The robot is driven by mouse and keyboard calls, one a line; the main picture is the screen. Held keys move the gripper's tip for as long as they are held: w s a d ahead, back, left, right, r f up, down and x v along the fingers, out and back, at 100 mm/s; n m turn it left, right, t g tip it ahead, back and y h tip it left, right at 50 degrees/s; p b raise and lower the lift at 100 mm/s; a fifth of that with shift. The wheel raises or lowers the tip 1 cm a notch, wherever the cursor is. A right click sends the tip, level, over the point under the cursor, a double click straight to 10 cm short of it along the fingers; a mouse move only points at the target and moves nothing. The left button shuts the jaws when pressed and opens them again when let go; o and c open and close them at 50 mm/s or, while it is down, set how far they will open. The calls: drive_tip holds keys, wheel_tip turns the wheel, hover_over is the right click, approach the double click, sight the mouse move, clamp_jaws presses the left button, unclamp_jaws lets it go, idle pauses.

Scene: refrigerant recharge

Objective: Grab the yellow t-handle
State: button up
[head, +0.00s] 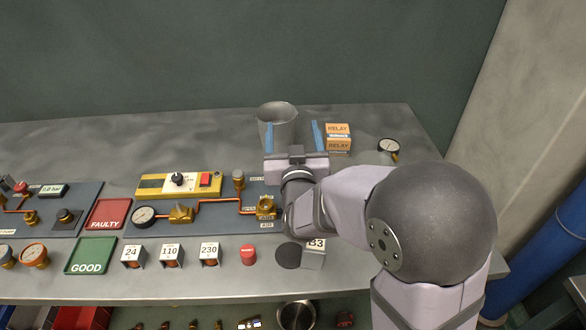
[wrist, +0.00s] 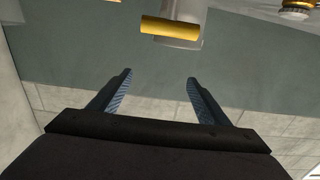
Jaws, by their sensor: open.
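A yellow bar on a pale grey body, which looks like the yellow t-handle (wrist: 170,28), shows at the top of the wrist view. It lies beyond my fingertips and apart from them. I cannot make it out in the head view. My gripper (head: 293,132) is open with blue fingers, above the back of the bench. In the wrist view my gripper (wrist: 158,76) has nothing between its fingers.
A metal cup (head: 277,112) stands behind my gripper, with orange relay boxes (head: 338,146) and a gauge (head: 389,147) to the right. A piped panel (head: 158,196), red tray (head: 108,213) and green tray (head: 91,255) lie to the left. The back left bench is clear.

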wheel_tip(320, 180, down, 7)
drive_tip(key=shift+f, duration=0.1)
drive_tip(key=w, duration=0.3)
idle(0.6)
drive_tip(key=shift+r, duration=0.2)
drive_tip(key=c, duration=1.2)
